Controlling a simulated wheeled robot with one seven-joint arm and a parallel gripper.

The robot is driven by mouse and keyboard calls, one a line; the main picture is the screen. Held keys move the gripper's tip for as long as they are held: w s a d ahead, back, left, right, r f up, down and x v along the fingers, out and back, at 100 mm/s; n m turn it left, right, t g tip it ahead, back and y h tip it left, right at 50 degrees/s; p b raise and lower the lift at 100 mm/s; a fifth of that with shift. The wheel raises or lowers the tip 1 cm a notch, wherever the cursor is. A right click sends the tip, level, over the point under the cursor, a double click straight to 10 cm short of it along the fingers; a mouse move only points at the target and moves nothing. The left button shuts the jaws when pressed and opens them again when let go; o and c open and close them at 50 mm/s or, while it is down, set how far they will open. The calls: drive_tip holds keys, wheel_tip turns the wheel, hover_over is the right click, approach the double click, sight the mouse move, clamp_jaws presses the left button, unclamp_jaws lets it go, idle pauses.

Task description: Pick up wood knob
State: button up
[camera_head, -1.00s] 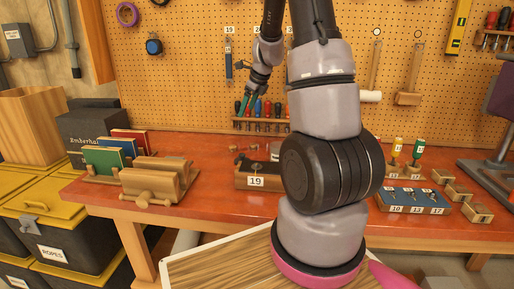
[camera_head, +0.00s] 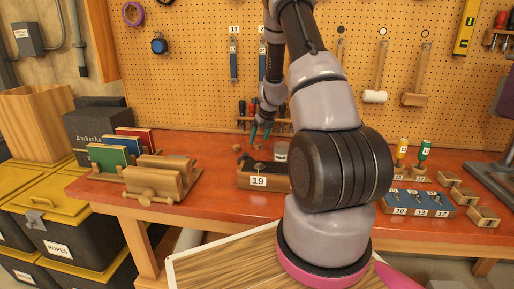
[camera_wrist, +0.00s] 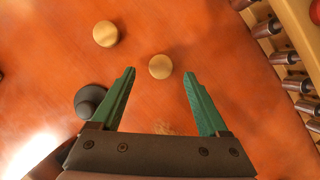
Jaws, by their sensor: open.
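Two round wood knobs lie on the orange bench top in the wrist view. One wood knob (camera_wrist: 160,67) shows between the tips of my open gripper (camera_wrist: 159,74), and the other wood knob (camera_wrist: 106,34) is up and to the left. A dark grey knob (camera_wrist: 89,101) is beside the left finger. I cannot tell whether the fingers touch anything.
A wooden block labelled 19 (camera_head: 258,181) stands in front of the gripper. A rack of screwdrivers (camera_wrist: 285,57) lies to the right in the wrist view.

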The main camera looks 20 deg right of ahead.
sight(257, 144)
drive_tip(key=x, duration=0.3)
drive_tip(key=shift+w+d+f, duration=0.1)
drive_tip(key=shift+f, duration=0.05)
drive_tip(key=shift+c, duration=0.3)
clamp_jaws()
